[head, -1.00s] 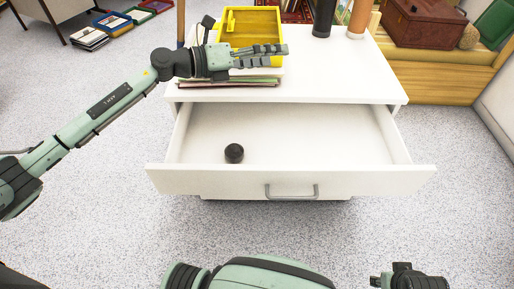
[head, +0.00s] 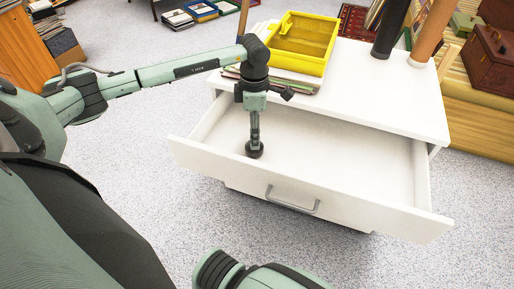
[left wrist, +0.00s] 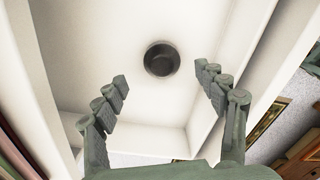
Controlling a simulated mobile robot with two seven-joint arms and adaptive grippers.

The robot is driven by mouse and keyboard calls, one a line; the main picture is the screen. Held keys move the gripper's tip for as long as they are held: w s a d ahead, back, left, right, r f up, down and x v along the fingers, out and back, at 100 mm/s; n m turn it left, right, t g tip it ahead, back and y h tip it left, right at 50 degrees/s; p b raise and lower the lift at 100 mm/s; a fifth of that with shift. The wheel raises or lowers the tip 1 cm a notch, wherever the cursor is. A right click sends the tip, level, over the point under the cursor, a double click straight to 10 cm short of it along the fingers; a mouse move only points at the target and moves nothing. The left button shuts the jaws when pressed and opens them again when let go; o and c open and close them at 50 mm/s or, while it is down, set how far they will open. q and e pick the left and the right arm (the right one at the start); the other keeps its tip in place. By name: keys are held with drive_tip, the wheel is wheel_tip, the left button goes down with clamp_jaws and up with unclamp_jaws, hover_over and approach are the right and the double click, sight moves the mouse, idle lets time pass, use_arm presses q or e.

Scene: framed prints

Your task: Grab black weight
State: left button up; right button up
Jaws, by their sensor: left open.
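The black weight (head: 255,150) is a small dark round piece on the floor of the open white drawer (head: 345,165), in its left part. It also shows in the left wrist view (left wrist: 161,59), with white drawer floor around it. My left gripper (head: 254,140) points down into the drawer and hides part of the weight in the head view. In the left wrist view the fingers (left wrist: 160,82) are open and spread. The weight lies beyond the fingertips, in line with the gap between them, and the fingers do not touch it there. My right gripper is out of view.
The drawer's front panel with its handle (head: 292,201) and side walls surround the weight. On the cabinet top (head: 385,102) stand a yellow tray (head: 302,43), papers, and dark and orange cylinders. The drawer's right part is empty.

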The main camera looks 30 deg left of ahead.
use_arm(q)
drive_tip(key=shift+f, duration=0.4)
drive_tip(key=f, duration=0.4)
drive_tip(key=shift+s+f, duration=0.2)
drive_tip(key=shift+f, duration=0.15)
drive_tip(key=shift+c, duration=0.3)
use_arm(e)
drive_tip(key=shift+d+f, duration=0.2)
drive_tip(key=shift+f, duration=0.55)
use_arm(q)
drive_tip(key=shift+c, duration=1.3)
drive_tip(key=shift+r, duration=0.1)
drive_tip(key=c, duration=1.1)
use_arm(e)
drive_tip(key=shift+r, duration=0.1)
